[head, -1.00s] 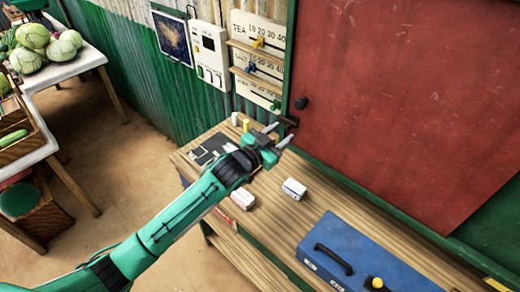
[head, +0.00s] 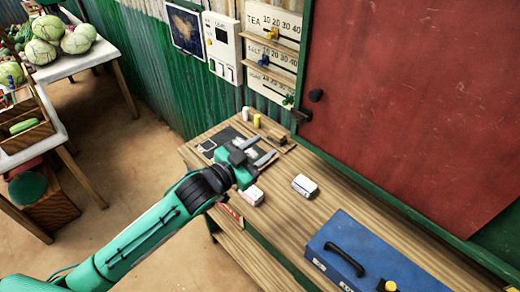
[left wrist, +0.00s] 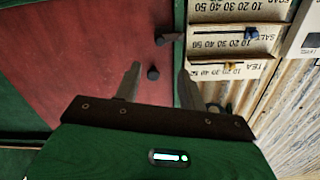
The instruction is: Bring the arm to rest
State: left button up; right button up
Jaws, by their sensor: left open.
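My left gripper (head: 268,151) is open and empty above the wooden counter (head: 335,215), with its fingers pointing to the right toward the red board (head: 405,105). In the left wrist view its two fingers (left wrist: 158,82) are spread, with nothing between them but the red board and a dark knob (left wrist: 153,72) behind. The green left arm (head: 130,240) reaches in from the lower left. My right gripper is not in view.
A white box (head: 304,186) and a pinkish box (head: 252,196) lie on the counter near the gripper. A blue case (head: 360,258) stands lower right. Slider boards (head: 272,30) hang on the wall. A dark latch (head: 301,116) sits at the board's edge.

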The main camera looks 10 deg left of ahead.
pick_arm(q)
jog(key=s+a+f+n+g+y, duration=0.2)
jog(key=s+a+f+n+y, duration=0.15)
jog(key=s+f, duration=0.3)
jog(key=s+a+f+n+g+y, duration=0.25)
jog(key=s+f+y, duration=0.2)
jog(key=f, duration=0.25)
jog(key=s+a+f+n+g+y, duration=0.1)
jog(key=s+a+f+g, duration=0.25)
jog(key=s, duration=0.55)
jog(key=s+a+f+n+g+y, duration=0.1)
jog(key=s+a+f+g, duration=0.3)
jog(key=s, duration=0.6)
jog(key=s+a+f+x, duration=0.1)
jog(key=s+x, duration=0.2)
jog(key=x, duration=1.2)
jog(key=s+a+f+x, duration=0.1)
jog(key=s+x, duration=0.3)
jog(key=x, duration=1.1)
jog(key=s+a+f+g, duration=0.1)
jog(key=s+a+f, duration=0.2)
jog(key=s+f, duration=1.5)
jog(key=shift+s+a+f+g+y, duration=0.25)
jog(key=shift+s+f+g+y, duration=0.05)
jog(key=shift+s, duration=0.05)
